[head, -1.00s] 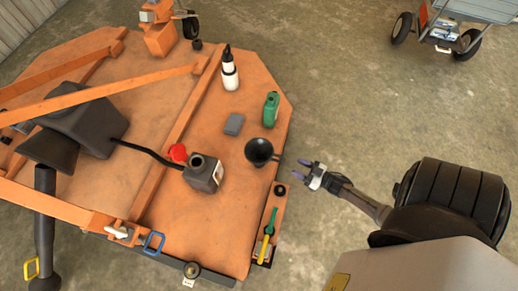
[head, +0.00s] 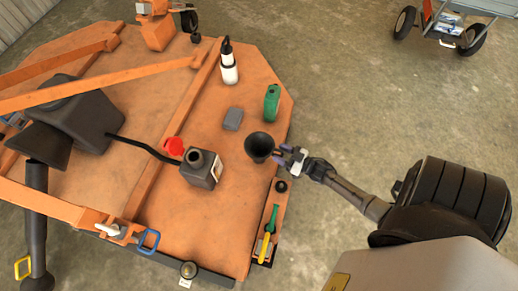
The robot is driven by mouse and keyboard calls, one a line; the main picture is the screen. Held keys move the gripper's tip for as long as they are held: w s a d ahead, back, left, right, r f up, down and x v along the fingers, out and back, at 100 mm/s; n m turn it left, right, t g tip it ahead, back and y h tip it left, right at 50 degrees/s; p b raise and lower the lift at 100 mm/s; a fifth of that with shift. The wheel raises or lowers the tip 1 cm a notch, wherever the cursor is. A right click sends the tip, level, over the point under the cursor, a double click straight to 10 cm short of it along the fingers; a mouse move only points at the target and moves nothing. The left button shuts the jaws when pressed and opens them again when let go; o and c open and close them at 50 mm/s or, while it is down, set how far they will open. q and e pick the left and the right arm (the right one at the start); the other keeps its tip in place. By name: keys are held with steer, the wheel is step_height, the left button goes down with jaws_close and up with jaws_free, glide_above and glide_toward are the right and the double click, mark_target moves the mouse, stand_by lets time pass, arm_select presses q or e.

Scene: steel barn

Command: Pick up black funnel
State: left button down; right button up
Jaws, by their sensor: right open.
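The black funnel (head: 259,146) sits near the right edge of the orange deck (head: 205,235), its wide mouth facing up. My right gripper (head: 280,156) is open at the funnel's right side, its fingertips pointing left toward it. The fingertips are very close to the funnel; I cannot tell whether they touch it. My left gripper is not in view.
A dark square canister (head: 203,171) and red cap (head: 173,146) are left. Tools (head: 269,228) lie in a side tray.

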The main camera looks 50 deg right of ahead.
jaws_close()
stand_by(0.4)
steer(key=shift+a+r, duration=0.1)
